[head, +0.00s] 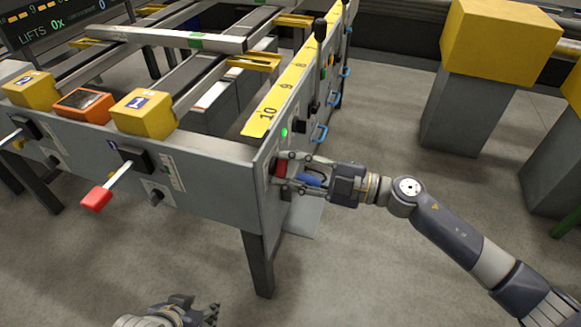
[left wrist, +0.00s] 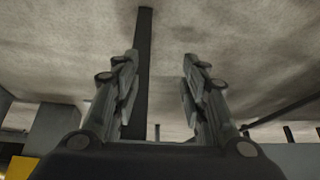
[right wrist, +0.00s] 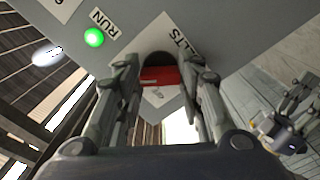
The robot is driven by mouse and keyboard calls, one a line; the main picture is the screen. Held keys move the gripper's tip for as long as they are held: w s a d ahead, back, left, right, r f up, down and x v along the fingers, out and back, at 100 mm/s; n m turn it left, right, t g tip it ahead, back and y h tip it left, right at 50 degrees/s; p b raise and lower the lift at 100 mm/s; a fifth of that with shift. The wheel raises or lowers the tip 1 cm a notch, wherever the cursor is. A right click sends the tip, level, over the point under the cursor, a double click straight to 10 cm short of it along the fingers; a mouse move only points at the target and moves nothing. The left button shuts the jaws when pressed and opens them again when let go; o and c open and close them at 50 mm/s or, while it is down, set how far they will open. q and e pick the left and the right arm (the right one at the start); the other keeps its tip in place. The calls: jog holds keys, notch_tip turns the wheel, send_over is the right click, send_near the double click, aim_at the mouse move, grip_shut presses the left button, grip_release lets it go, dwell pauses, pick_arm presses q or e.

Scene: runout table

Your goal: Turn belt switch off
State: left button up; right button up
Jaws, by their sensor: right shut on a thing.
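The belt switch (head: 279,167) is a red part on the end face of the grey runout table, low near the corner. My right gripper (head: 284,172) reaches it from the right and is shut on it. In the right wrist view the red switch (right wrist: 160,76) shows between the fingers, below a partly hidden label ending in "LTS". A green light (head: 284,132) glows above it; in the right wrist view the light (right wrist: 94,38) sits beside the word "RUN". My left gripper (head: 200,309) is low at the bottom of the head view, open and empty in the left wrist view (left wrist: 158,85).
The table's front panel (head: 215,185) carries a lever with a red grip (head: 96,198) that sticks out. Blue handles (head: 319,133) and black levers line the side face. Yellow blocks on grey pedestals (head: 465,112) stand at right. The floor between is clear.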

pick_arm(q)
jog(key=w+d+r+t+h+b, duration=0.1)
jog(key=w+d+r+t+b, duration=0.1)
jog(key=w+r+t, duration=0.3)
jog(key=w+d+r+t+h+b, duration=0.2)
jog(key=w+r+t, duration=0.3)
jog(key=w+r, duration=0.3)
jog(key=shift+d+r+m+t, duration=0.3)
jog(key=shift+d+r, duration=0.2)
jog(key=shift+d, duration=0.25)
pick_arm(e)
jog(key=shift+f+n, duration=0.1)
jog(key=shift+n, duration=8.2)
pick_arm(q)
jog(key=shift+w, duration=0.1)
pick_arm(e)
jog(key=o, duration=1.1)
jog(key=shift+c, duration=0.2)
